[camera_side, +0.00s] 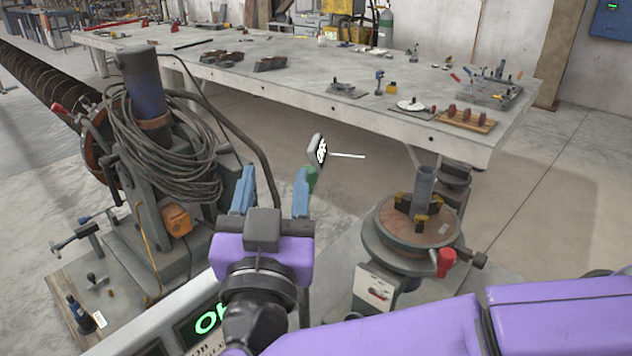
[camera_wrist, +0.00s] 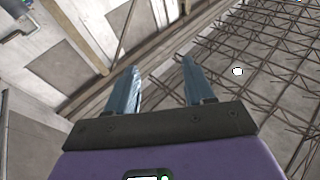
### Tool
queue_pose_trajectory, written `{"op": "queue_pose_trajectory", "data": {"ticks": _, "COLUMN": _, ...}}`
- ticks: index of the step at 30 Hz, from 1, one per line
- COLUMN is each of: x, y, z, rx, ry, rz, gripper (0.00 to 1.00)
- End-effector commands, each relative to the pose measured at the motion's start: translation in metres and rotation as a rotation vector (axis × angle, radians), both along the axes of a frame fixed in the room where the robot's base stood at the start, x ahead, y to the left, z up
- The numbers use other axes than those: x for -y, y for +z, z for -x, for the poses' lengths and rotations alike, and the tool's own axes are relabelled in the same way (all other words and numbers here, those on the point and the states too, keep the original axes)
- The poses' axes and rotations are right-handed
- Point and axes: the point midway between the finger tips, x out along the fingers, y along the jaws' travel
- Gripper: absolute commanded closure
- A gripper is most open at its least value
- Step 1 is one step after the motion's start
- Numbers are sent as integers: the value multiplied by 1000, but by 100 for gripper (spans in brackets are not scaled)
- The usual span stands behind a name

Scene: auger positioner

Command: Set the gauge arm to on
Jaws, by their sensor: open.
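My gripper (camera_side: 272,190) is open and empty, its two blue fingers pointing up and apart. The fingers also show in the wrist view (camera_wrist: 162,80), with nothing between them. I cannot tell whether the finger touches the green piece. In the wrist view no gauge arm can be made out.
A machine with coiled cable (camera_side: 165,150) stands left of my gripper. A round turntable with a clamped tube (camera_side: 425,190) stands at the right. A panel with green lit letters (camera_side: 208,321), partly hidden, is below. A long workbench (camera_side: 300,85) with tools lies behind.

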Motion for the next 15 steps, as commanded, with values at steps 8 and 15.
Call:
{"op": "queue_pose_trajectory", "data": {"ticks": 8, "x": 32, "y": 3, "z": 1, "rx": 10, "ry": 210, "rz": 39, "gripper": 47}}
{"op": "queue_pose_trajectory", "data": {"ticks": 15, "x": 70, "y": -14, "z": 12, "rx": -50, "ry": 391, "rz": 72, "gripper": 47}}
